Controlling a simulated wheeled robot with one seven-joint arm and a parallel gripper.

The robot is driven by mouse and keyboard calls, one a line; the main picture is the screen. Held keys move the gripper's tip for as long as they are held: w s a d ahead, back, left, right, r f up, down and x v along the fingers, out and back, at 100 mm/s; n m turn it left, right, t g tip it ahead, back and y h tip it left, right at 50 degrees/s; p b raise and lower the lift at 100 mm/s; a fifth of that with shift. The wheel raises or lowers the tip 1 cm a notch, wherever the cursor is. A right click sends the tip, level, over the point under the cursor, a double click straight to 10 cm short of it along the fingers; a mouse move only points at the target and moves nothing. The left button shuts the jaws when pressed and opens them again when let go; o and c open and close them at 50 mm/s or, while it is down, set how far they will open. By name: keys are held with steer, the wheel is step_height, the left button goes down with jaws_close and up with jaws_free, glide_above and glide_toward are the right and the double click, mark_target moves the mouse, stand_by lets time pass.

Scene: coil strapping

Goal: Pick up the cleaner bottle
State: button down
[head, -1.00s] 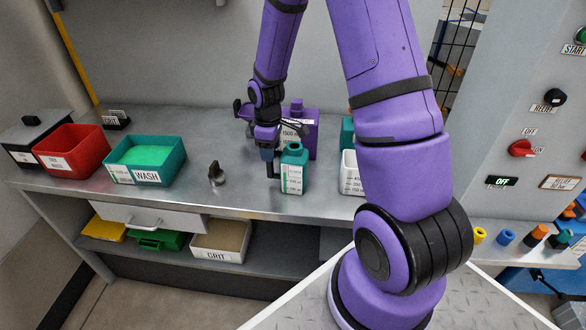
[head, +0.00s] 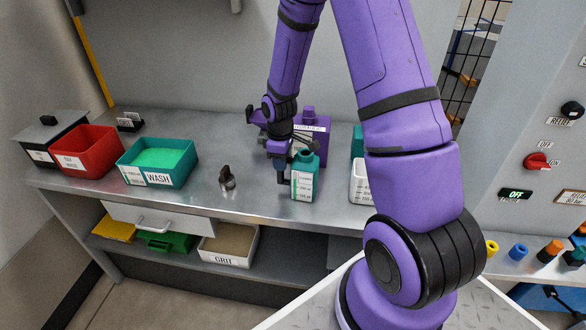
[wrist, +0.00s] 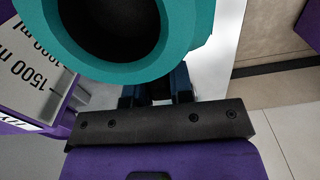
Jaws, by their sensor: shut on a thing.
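The cleaner bottle, a teal bottle (head: 305,178) with a white label, stands upright at the bench, to the right of a dark knobbed stamp. I cannot tell any gap under it. In the wrist view its open round mouth and thick teal rim (wrist: 196,25) fill the top. My gripper (head: 284,174) is at the bottle's left side, shut on it. In the wrist view the dark fingers (wrist: 158,92) reach under the rim and their grip on the body is mostly hidden.
A purple jug (head: 318,125) stands close behind the bottle. A white measuring container (head: 361,182) is to the right. The dark stamp (head: 227,178), teal WASH bin (head: 182,178) and red bin (head: 88,163) are to the left. Bare bench lies between the stamp and bottle.

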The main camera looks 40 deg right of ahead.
step_height(320, 180, up, 10)
stand_by(0.5)
steer(key=c, duration=1.5)
jaws_free()
jaws_close()
jaws_free()
jaws_close()
steer(key=shift+f, duration=0.1)
